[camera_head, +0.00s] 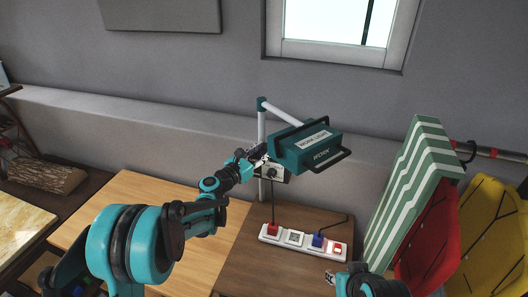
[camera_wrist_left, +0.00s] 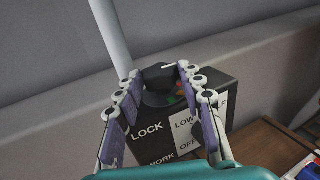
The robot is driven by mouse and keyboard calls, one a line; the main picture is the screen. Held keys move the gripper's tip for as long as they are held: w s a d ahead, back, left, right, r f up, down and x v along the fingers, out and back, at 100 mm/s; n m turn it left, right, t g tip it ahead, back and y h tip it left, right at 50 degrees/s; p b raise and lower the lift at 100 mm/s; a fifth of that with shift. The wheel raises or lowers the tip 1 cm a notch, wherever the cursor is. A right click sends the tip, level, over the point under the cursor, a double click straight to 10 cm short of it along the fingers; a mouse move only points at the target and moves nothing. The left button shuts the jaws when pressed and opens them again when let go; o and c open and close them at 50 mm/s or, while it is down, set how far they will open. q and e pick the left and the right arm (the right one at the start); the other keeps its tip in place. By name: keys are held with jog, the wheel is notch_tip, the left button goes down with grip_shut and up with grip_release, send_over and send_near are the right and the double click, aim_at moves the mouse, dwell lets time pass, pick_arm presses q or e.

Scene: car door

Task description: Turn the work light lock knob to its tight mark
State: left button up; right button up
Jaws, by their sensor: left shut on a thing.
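The teal work light (camera_head: 310,149) hangs on a pale upright post (camera_head: 262,128), with a small control box (camera_head: 274,179) below its left end. The left wrist view shows the black lock knob (camera_wrist_left: 159,76) above the printed word LOCK. A short white line on the knob points right and slightly up. Red and green marks show partly below it. My left gripper (camera_wrist_left: 158,80) is shut on the knob, a finger on each side. In the head view my left gripper (camera_head: 257,158) covers the knob. My right gripper (camera_head: 332,278) shows only partly at the bottom edge; its opening is unclear.
A white power strip (camera_head: 295,240) with red and blue plugs lies on the wooden table (camera_head: 240,272) below the light. A green-and-white striped panel (camera_head: 412,185) and red and yellow pieces stand at right. A wall ledge (camera_head: 120,120) runs behind.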

pick_arm(q)
jog(key=m+g+h, duration=0.3)
jog(key=shift+w+a, duration=0.3)
jog(key=shift+w+a+m+g+h, duration=0.1)
jog(key=shift+m+g+h, duration=0.7)
jog(key=shift+g, duration=0.4)
jog(key=shift+w+m+g+h, duration=0.1)
jog(key=shift+m+g+h, duration=0.7)
jog(key=shift+g, duration=0.4)
jog(key=o, duration=1.2)
jog(key=shift+c, duration=0.2)
jog(key=v, duration=0.8)
